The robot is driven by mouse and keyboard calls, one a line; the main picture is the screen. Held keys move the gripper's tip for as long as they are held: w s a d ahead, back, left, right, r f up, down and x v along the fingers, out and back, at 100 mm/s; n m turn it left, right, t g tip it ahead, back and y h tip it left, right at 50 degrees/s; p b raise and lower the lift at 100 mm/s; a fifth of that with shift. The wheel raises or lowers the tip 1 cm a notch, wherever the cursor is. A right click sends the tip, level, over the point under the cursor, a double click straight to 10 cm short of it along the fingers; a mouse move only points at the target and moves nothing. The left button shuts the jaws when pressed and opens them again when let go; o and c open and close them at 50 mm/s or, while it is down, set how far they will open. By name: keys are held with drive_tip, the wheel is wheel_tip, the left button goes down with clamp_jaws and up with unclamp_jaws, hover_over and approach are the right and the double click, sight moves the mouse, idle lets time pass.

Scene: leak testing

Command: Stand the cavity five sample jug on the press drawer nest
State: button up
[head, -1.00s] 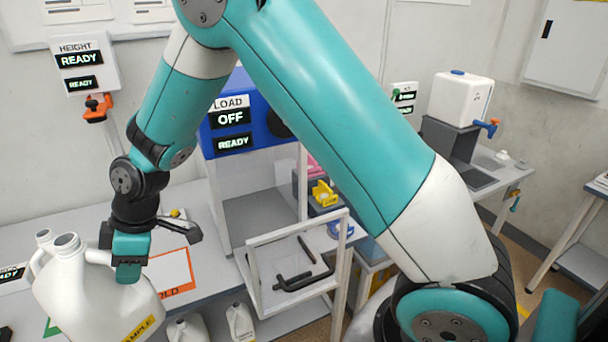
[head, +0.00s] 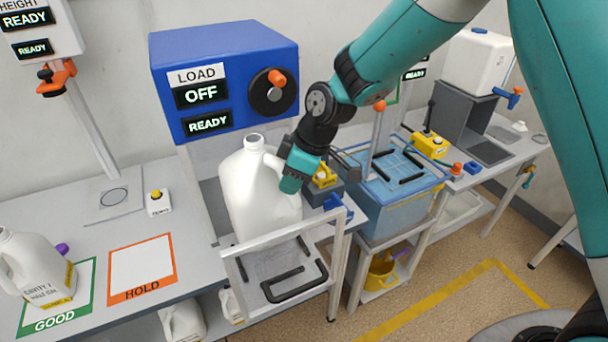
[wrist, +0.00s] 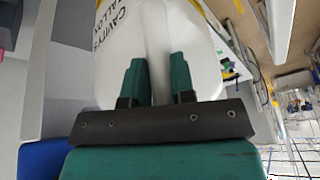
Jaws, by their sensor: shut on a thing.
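A white sample jug (head: 258,200) is upright at the press drawer, in front of the press opening. In the wrist view the jug (wrist: 130,35) shows black lettering that looks like "CAVITY". My gripper (head: 296,172) is shut on the jug's handle, at its upper right. In the wrist view both green fingers (wrist: 158,82) close around the handle. The press drawer (head: 236,273) is pulled out, with black nest brackets (head: 295,285) on its floor.
The blue press (head: 225,75) reads OFF and READY. Another jug (head: 38,265) stands on the green GOOD mat (head: 85,290). The orange HOLD mat (head: 142,268) is bare. A blue water tank (head: 395,205) is right of the drawer. Several jugs sit below the bench.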

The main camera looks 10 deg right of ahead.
sight(294, 216)
drive_tip(key=shift+f, duration=0.1)
drive_tip(key=shift+d+f+b, duration=0.1)
drive_tip(key=shift+f+b, duration=0.1)
drive_tip(key=shift+b, duration=0.25)
wheel_tip(294, 216, down, 10)
drive_tip(key=b, duration=0.8)
drive_tip(key=shift+f, duration=0.15)
drive_tip(key=shift+f+b, duration=0.4)
drive_tip(key=shift+b, duration=0.1)
drive_tip(key=o, duration=0.9)
drive_tip(key=shift+c, duration=0.2)
drive_tip(key=shift+r, duration=0.1)
